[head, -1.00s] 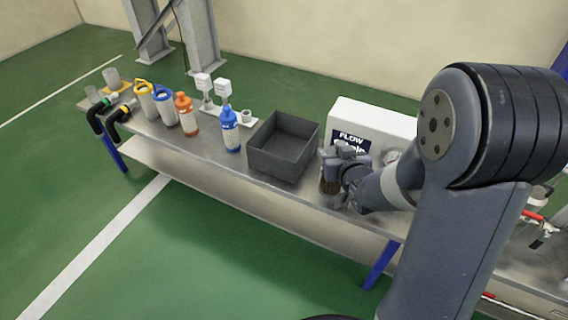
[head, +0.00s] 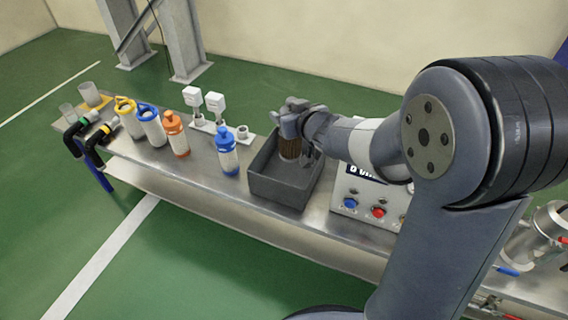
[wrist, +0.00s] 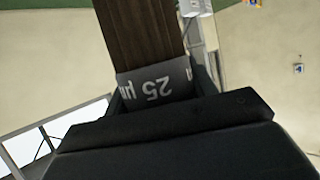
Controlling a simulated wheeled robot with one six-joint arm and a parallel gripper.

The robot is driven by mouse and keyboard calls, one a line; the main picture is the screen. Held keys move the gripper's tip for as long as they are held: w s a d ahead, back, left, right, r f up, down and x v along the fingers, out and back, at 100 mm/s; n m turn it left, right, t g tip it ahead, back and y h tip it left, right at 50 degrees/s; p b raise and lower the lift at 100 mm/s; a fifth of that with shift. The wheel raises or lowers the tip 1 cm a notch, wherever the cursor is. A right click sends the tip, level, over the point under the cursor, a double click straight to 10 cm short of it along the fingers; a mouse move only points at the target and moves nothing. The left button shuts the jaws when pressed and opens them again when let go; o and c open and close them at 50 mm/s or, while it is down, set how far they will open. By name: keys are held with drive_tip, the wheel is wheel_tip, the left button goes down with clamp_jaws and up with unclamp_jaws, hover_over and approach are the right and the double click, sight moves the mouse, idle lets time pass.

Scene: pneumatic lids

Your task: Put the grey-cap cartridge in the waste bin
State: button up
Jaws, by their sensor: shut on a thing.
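My gripper (head: 294,116) is shut on a cartridge with a brown body (head: 289,146). In the wrist view the held cartridge (wrist: 140,30) shows a brown pleated body and a grey band marked "25 µm" by the jaws. In the head view the cartridge hangs over the dark grey open bin (head: 275,189), and its lower end overlaps the bin's inside. I cannot tell how deep it reaches or whether it touches the bin. The far side of the bin's opening is partly hidden by my gripper and the cartridge.
Left of the bin stand a blue-capped bottle (head: 226,152), an orange-capped one (head: 175,135) and white fittings (head: 216,104). A panel with coloured buttons (head: 366,200) stands to the right. The bench's front strip (head: 212,182) is clear.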

wheel_tip(320, 180, down, 17)
drive_tip(key=b, duration=0.7)
drive_tip(key=shift+r+b, duration=0.1)
drive_tip(key=shift+b, duration=0.2)
drive_tip(key=o, duration=1.2)
drive_tip(key=shift+s, duration=0.1)
drive_tip(key=shift+s+d+r, duration=0.1)
drive_tip(key=shift+r, duration=0.05)
drive_tip(key=p, duration=0.3)
approach(288, 159)
drive_tip(key=f, duration=0.1)
drive_tip(key=w+f, duration=0.2)
drive_tip(key=f, duration=0.1)
drive_tip(key=shift+w+d, duration=0.2)
drive_tip(key=shift+d, duration=0.2)
